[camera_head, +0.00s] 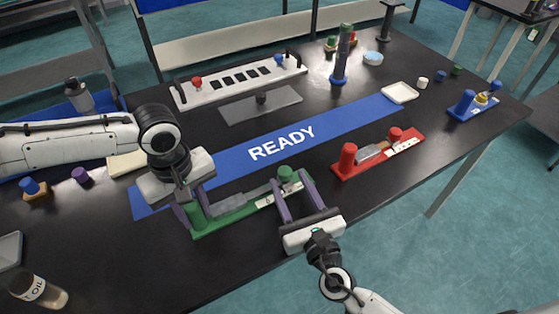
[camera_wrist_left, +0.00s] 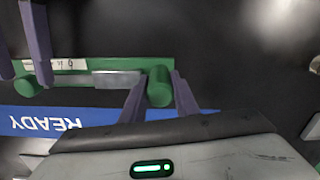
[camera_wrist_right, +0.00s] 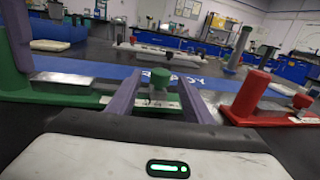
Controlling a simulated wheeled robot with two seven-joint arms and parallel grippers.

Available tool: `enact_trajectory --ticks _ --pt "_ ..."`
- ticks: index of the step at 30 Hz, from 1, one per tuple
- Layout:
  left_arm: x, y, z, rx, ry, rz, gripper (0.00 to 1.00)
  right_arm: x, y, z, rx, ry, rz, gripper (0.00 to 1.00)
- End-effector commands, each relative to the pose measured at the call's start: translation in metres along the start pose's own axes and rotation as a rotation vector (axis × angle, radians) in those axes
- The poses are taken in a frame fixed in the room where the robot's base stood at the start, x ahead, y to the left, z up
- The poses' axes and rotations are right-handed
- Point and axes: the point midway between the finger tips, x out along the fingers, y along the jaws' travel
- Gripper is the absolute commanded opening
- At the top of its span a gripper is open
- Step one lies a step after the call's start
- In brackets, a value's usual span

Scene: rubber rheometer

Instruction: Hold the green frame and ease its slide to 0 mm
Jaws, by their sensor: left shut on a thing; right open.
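The green frame (camera_head: 236,214) lies on the black table. Its grey metal slide (camera_head: 229,203) and white scale label (camera_head: 264,200) show on top; I cannot read the slide's value. My left gripper (camera_head: 191,216) is shut on the frame's green end post (camera_wrist_left: 159,87), with a purple finger on each side in the left wrist view. The small green knob (camera_head: 286,174) is at the other end. My right gripper (camera_head: 291,190) is open, and its fingers stand either side of this knob (camera_wrist_right: 161,77) in the right wrist view, with visible gaps.
A red frame (camera_head: 375,162) with a similar slide lies to the right. The blue READY strip (camera_head: 225,164) runs behind the green frame. A white panel with several dark slots (camera_head: 239,82) stands further back. The front right table is clear.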

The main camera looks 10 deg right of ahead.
Motion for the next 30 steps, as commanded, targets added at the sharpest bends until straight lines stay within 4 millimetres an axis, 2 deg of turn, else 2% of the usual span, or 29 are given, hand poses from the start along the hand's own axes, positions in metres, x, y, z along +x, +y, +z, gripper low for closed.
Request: enact_trajectory --ticks 1,6,12,17,24,25,30 --pt "0.0 0.0 0.0 0.0 0.0 0.001 0.0 0.012 0.0 0.001 0.001 -0.002 -0.001 0.46" --pt "0.0 0.0 0.0 0.0 0.0 0.001 0.0 0.046 -0.001 0.001 0.004 -0.001 -0.002 0.46" --pt "0.0 0.0 0.0 0.0 0.0 0.001 0.0 0.072 -0.001 0.0 0.004 0.0 -0.002 0.46" --pt "0.0 0.0 0.0 0.0 0.0 0.0 0.0 0.08 -0.001 0.0 0.005 0.002 -0.002 0.46" --pt "0.0 0.0 0.0 0.0 0.0 0.0 0.0 0.08 -0.001 0.0 0.005 0.001 -0.002 0.46" --pt "0.0 0.0 0.0 0.0 0.0 0.0 0.0 0.08 -0.001 0.0 0.005 0.001 -0.002 0.45" --pt "0.0 0.0 0.0 0.0 0.0 0.0 0.0 0.08 -0.001 0.0 0.005 0.001 -0.002 0.16"
